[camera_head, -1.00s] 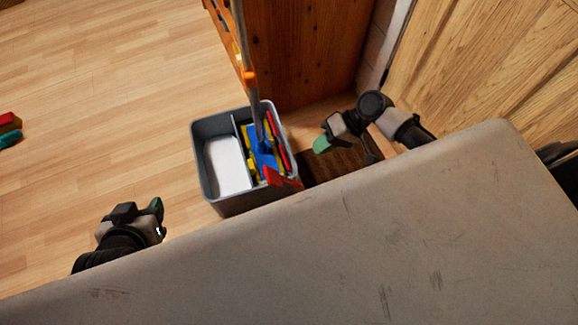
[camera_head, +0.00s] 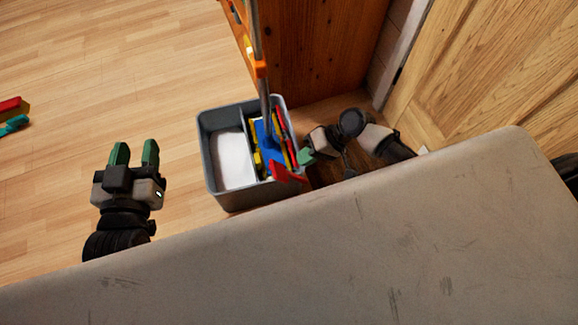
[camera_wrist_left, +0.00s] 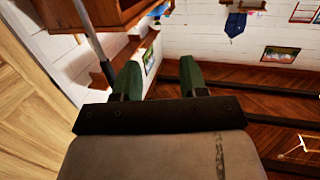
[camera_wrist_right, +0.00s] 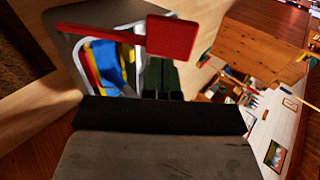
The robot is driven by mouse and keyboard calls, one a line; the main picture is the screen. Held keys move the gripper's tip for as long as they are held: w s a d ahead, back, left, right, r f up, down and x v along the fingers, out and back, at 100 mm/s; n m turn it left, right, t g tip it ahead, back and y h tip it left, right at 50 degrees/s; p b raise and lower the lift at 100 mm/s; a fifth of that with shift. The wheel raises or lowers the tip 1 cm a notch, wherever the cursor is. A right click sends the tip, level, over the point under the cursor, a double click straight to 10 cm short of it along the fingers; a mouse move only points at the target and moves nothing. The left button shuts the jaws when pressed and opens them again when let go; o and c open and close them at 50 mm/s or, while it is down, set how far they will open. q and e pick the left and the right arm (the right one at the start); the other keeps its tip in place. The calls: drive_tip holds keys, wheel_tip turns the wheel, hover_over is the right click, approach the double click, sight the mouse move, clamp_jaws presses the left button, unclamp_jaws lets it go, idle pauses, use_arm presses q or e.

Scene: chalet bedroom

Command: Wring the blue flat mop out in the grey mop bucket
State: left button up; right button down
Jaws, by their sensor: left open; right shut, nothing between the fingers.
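The grey mop bucket (camera_head: 206,170) stands on the wooden floor, with a white compartment on its left and a wringer with yellow and red parts on its right. The blue flat mop (camera_head: 267,150) sits in the wringer, its grey pole rising upright. A red lever (camera_head: 290,175) sticks out at the wringer's front right; it looms large in the right wrist view (camera_wrist_right: 170,36). My right gripper (camera_head: 305,156) is shut and empty beside the bucket's right side, close to the lever; contact is unclear. My left gripper (camera_head: 134,152) is open and empty, left of the bucket.
A wooden cabinet (camera_head: 325,50) stands behind the bucket and a wooden door (camera_head: 480,70) is at the right. My grey body top fills the foreground. Red and teal items (camera_head: 14,115) lie at the far left.

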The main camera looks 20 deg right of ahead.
sight(282, 171)
drive_tip(key=b+x, duration=0.1)
drive_tip(key=x, duration=0.3)
drive_tip(key=shift+a, duration=0.3)
use_arm(q)
drive_tip(key=shift+s+d+r+t+h, duration=0.15)
drive_tip(key=shift+r+t+h, duration=0.2)
drive_tip(key=shift+r+t, duration=0.55)
drive_tip(key=shift+d+r+t+h, duration=0.15)
drive_tip(key=shift+r+t+h, duration=0.15)
drive_tip(key=shift+r+t, duration=0.6)
drive_tip(key=shift+s+d+r+t+h, duration=0.15)
drive_tip(key=shift+r+t+h, duration=0.2)
drive_tip(key=shift+r+t, duration=0.55)
use_arm(e)
drive_tip(key=shift+w+a+f, duration=0.1)
drive_tip(key=shift+a+f, duration=0.05)
drive_tip(key=shift+a, duration=0.35)
use_arm(q)
drive_tip(key=shift+w+r+g, duration=0.1)
drive_tip(key=shift+r+g, duration=0.05)
drive_tip(key=shift+g, duration=0.15)
